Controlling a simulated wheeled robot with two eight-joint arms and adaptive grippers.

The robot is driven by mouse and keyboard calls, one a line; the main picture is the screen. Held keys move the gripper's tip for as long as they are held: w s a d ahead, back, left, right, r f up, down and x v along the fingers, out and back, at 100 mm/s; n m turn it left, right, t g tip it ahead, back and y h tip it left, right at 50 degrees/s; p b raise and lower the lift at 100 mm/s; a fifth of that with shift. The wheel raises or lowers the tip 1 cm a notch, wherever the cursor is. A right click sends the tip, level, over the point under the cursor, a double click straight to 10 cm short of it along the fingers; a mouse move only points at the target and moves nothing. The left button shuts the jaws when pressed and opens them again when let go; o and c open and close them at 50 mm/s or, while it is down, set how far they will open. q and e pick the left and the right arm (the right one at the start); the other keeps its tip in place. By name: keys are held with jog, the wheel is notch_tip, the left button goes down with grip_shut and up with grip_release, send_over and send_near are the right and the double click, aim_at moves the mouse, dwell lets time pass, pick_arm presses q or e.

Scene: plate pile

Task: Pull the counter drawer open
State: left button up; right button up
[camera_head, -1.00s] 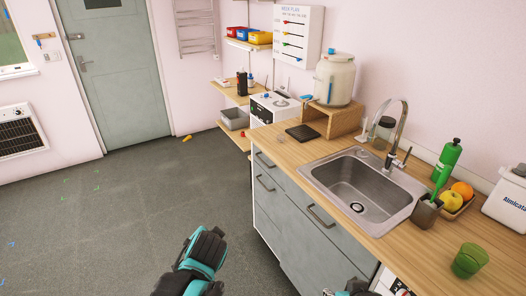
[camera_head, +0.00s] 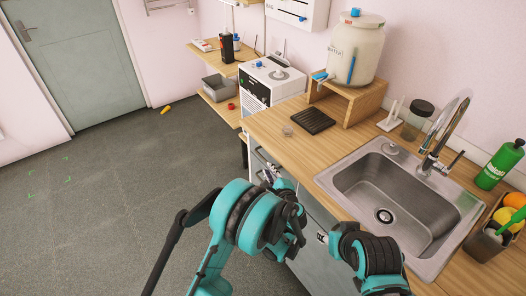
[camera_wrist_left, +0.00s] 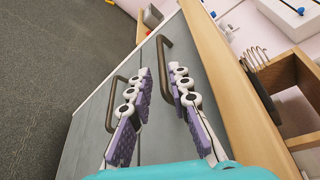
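The grey counter front (camera_head: 317,208) lies below the wooden worktop. In the left wrist view its upper panel has a dark bar handle (camera_wrist_left: 166,58), and a second handle (camera_wrist_left: 111,112) sits on the panel to the left. My left gripper (camera_head: 270,176) is at the counter's far end, mostly hidden behind my own arm. In the left wrist view the left gripper (camera_wrist_left: 161,92) is open, its purple-padded fingers apart. The upper handle runs between and partly behind them; I cannot tell whether they touch it. The drawer looks shut. My right arm (camera_head: 370,255) is low at right; its fingertips are not clear.
The sink (camera_head: 400,200) with its tap is set in the worktop (camera_head: 290,150). A water jar (camera_head: 352,50) stands on a wooden stand, beside a black rack (camera_head: 307,121). Shelves (camera_head: 222,108) stand beyond the counter.

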aim_at(265, 160)
pick_arm(q)
jog(key=b+x, duration=0.2)
jog(key=x, duration=0.5)
jog(key=shift+w+d+f, duration=0.1)
jog(key=shift+d+f, duration=0.05)
jog(key=shift+f, duration=0.05)
jog(key=shift+w, duration=0.45)
grip_shut()
